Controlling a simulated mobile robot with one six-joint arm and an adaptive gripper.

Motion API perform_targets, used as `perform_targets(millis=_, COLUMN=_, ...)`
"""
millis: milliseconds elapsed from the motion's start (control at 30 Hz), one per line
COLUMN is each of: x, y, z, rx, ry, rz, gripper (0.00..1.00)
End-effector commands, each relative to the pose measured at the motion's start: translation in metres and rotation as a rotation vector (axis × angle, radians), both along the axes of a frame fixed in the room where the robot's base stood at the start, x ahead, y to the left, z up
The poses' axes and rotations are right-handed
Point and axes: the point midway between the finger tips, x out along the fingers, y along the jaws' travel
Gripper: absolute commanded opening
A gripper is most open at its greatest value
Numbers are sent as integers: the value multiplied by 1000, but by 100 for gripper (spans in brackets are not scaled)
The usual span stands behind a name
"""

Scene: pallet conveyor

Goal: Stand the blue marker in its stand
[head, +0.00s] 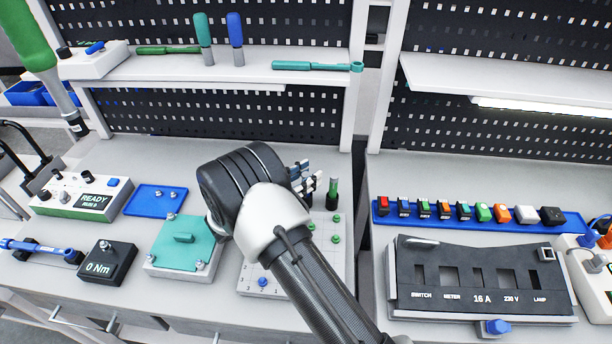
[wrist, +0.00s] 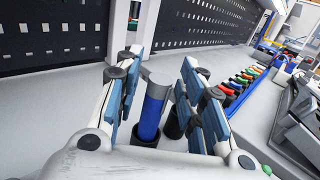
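The blue marker (wrist: 153,108) stands between my gripper's fingers in the wrist view, grey end up. Its lower end is in a black round cup (wrist: 145,140) of the stand; how deep it sits cannot be told. My gripper (wrist: 160,95) is open around the marker, with gaps visible on both sides. A second black cup (wrist: 174,122) stands just right of the marker, partly behind the right finger. In the head view, my gripper (head: 304,181) is beside the green marker (head: 332,190), and my arm hides the blue marker.
A white numbered peg board (head: 262,290) with green and blue pegs lies under my arm. A teal plate (head: 183,242) is to its left. A blue rail of coloured switches (head: 480,225) and a dark panel (head: 480,285) are on the right bench. A tool shelf (head: 270,72) is above.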

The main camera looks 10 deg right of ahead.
Motion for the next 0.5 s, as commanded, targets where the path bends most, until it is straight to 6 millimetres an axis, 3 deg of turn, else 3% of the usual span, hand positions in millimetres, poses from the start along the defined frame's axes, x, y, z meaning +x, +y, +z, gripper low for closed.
perform_targets(millis=333, x=-1, y=1, z=0, rx=0, ry=0, rz=1, gripper=40)
perform_targets(millis=500, x=-8, y=19, z=0, rx=0, ry=0, rz=4, gripper=40)
